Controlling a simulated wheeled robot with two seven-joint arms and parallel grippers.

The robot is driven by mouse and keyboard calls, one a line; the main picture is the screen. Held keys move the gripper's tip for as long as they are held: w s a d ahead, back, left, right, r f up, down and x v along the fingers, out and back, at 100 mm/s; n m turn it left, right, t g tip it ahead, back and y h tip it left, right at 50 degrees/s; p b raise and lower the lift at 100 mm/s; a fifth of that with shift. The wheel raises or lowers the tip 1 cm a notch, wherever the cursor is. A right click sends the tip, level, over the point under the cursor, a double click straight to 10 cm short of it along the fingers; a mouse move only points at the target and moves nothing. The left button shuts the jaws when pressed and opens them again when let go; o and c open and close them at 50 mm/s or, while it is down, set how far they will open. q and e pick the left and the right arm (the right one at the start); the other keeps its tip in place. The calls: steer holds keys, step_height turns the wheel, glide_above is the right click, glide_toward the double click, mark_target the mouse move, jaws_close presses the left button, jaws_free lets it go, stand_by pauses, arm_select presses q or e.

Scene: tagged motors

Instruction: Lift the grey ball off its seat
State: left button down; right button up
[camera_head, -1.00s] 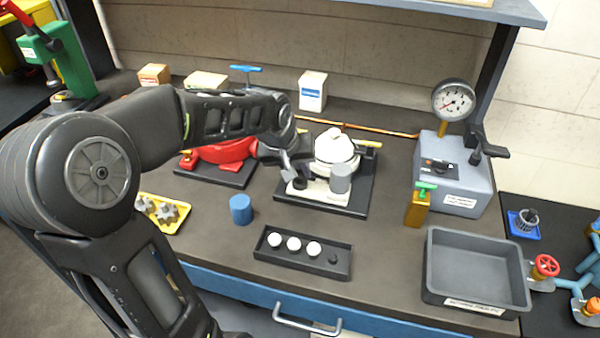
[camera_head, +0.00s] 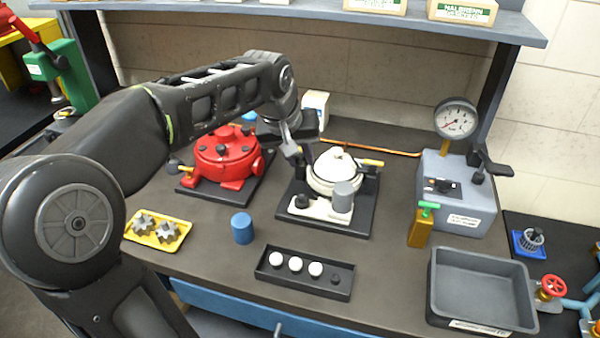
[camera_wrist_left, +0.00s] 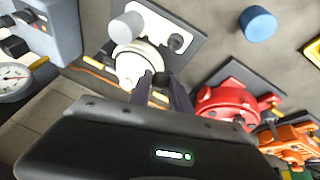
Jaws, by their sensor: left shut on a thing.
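My left gripper (camera_head: 298,158) is raised at the back left edge of the white pump (camera_head: 335,172). In the left wrist view its two fingers (camera_wrist_left: 160,88) are closed around a small dark grey round thing, which looks like the grey ball (camera_wrist_left: 160,79); the fingers partly hide it. In that view the white pump (camera_wrist_left: 133,62) lies just beyond the fingertips. The ball cannot be made out clearly in the head view. The pump's base carries a grey cylinder (camera_head: 343,195) and a black knob (camera_head: 302,201). My right gripper is not in view.
A red pump (camera_head: 222,155) stands left of the white one. A gauge box (camera_head: 455,190) and an empty grey bin (camera_head: 440,300) are at right.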

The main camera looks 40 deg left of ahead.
mark_target(300, 160)
arm_select(q)
steer(key=shift+r, duration=0.35)
stand_by(0.4)
steer(key=shift+r+p, duration=1.2)
steer(key=shift+r, duration=0.3)
